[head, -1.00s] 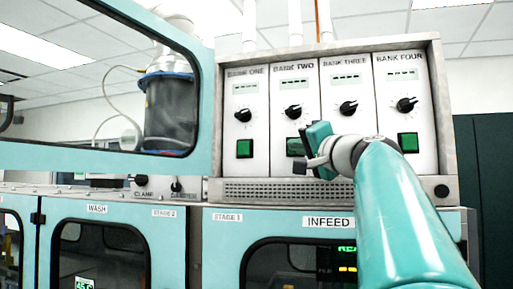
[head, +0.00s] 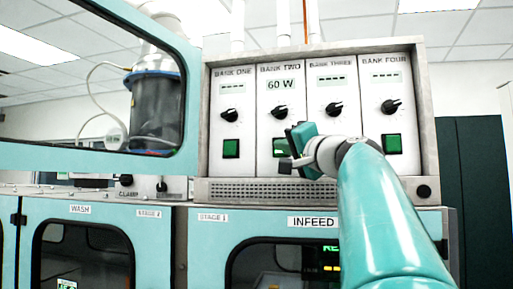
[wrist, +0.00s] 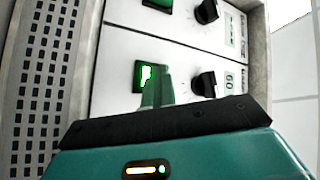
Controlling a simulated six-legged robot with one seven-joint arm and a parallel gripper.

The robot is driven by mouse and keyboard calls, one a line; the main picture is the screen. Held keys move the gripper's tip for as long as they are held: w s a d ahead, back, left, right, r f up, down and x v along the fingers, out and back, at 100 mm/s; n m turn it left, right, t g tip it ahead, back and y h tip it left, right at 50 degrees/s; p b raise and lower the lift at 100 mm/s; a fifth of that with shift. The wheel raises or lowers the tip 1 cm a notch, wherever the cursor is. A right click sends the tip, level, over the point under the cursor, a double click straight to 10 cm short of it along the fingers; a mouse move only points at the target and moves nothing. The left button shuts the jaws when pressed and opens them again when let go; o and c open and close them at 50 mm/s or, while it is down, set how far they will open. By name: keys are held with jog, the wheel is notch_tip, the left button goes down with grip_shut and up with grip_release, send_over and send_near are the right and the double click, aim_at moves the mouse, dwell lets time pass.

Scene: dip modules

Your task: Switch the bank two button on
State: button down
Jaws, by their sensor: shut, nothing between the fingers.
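The bank two panel (head: 282,95) is the second from the left in the row of four white panels in the head view. The bank two knob (wrist: 204,84) is beside the fingers in the wrist view.
Similar panels for bank one (head: 231,110), bank three (head: 333,90) and bank four (head: 391,110) flank it; their displays show dashes. A vent grille (head: 255,192) runs below. A teal-framed open window panel (head: 90,158) stands at left.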

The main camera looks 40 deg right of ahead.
jog(key=shift+s+f, duration=0.1)
jog(key=shift+f, duration=0.1)
jog(key=s+a, duration=0.3)
jog(key=a, duration=0.2)
jog(key=shift+s, duration=0.35)
jog(key=shift+s+d+r, duration=0.1)
jog(key=shift+d, duration=0.05)
dwell(0.4)
